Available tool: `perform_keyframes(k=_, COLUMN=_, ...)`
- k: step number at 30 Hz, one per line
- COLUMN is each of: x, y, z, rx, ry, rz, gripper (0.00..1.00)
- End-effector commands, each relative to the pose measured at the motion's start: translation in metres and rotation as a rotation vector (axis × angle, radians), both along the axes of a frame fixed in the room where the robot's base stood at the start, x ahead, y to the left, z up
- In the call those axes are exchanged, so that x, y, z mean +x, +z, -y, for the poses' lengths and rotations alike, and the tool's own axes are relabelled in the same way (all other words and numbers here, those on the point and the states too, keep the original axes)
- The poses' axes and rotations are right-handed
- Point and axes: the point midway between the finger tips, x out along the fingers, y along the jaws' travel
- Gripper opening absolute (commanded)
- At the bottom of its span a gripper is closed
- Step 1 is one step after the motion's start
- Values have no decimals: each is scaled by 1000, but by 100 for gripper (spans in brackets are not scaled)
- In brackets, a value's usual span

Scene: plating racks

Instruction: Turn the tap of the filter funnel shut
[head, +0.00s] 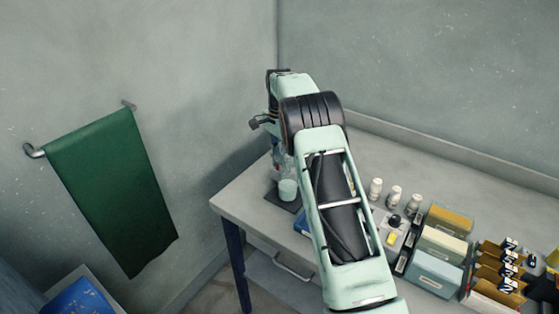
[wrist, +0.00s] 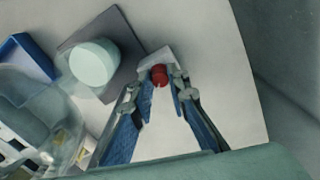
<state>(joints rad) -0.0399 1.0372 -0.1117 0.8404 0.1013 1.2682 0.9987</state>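A small red knob (wrist: 160,75), which looks like the tap, shows in the wrist view beside a pale block. My gripper (wrist: 157,92) is open, its two blue-padded fingers apart with the knob between or just beyond their tips. I cannot tell whether either finger touches it. A clear vessel (wrist: 40,110), perhaps the filter funnel, fills the left of the wrist view. A pale cup (wrist: 93,62) stands on a dark square mat (wrist: 125,35). In the head view my arm hides the knob and most of the clear vessel (head: 280,160).
The table (head: 240,205) stands in a corner against the walls. Several white bottles (head: 395,195), boxes (head: 445,247) and a rack (head: 497,270) stand to the right. A blue tray (wrist: 28,58) lies near the cup. A green towel (head: 112,190) hangs at left.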

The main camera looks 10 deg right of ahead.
Motion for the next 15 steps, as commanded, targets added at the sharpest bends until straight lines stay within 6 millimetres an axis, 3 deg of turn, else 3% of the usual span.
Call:
perform_keyframes(k=3, x=0, y=0, z=0, rx=0, ry=0, rz=0, gripper=0)
perform_keyframes(k=15, x=0, y=1, z=0, rx=-1, ry=46, rz=1, gripper=0)
